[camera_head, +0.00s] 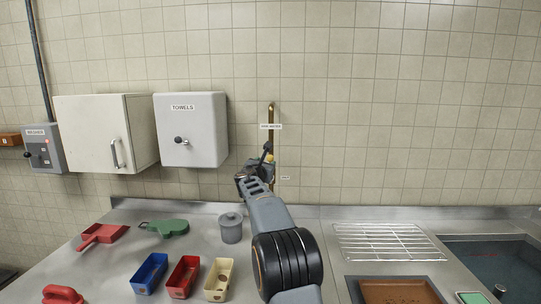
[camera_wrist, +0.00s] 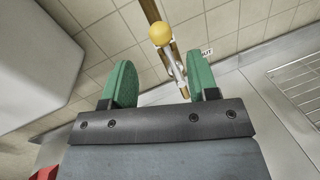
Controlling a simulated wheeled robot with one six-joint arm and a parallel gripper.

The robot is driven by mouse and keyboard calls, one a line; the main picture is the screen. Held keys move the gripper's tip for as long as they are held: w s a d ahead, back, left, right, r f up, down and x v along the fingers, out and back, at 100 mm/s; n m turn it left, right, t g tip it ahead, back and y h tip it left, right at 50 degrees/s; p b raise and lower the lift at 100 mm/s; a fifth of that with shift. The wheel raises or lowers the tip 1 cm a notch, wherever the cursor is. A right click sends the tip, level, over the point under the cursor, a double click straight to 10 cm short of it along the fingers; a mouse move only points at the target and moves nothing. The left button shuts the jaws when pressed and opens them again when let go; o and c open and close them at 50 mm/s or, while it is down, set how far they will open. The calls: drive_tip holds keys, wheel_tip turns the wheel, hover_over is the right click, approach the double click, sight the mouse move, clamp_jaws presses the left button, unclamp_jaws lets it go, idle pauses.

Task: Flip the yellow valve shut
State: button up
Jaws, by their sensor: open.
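The yellow valve shows in the wrist view as a round yellow knob (camera_wrist: 159,34) on a pale metal lever, beside a brass pipe (camera_wrist: 151,10). The knob lies ahead of my gripper (camera_wrist: 162,72), between the lines of its two green-padded fingers. The fingers are apart, and nothing is clamped between them. In the head view the upright brass pipe (camera_head: 272,112) runs down the tiled wall. My gripper (camera_head: 264,160) is in front of its lower part and hides most of the valve; a bit of yellow shows there.
A towel box (camera_head: 190,130) and a white cupboard (camera_head: 100,132) are on the wall at left. Below are a grey lidded pot (camera_head: 231,228), blue (camera_head: 149,274), red (camera_head: 183,277) and cream (camera_head: 219,280) bins. A wire rack (camera_head: 388,241) and a sink (camera_head: 495,265) are at right.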

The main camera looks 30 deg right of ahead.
sight(269, 159)
drive_tip(key=p+x, duration=0.2)
drive_tip(key=x, duration=0.2)
drive_tip(key=p+x, duration=0.3)
drive_tip(key=x, duration=0.1)
drive_tip(key=shift+r, duration=0.2)
drive_tip(key=shift+w+d+f+p, duration=0.2)
drive_tip(key=shift+w+d+p, duration=0.3)
drive_tip(key=shift+p, duration=0.15)
clamp_jaws()
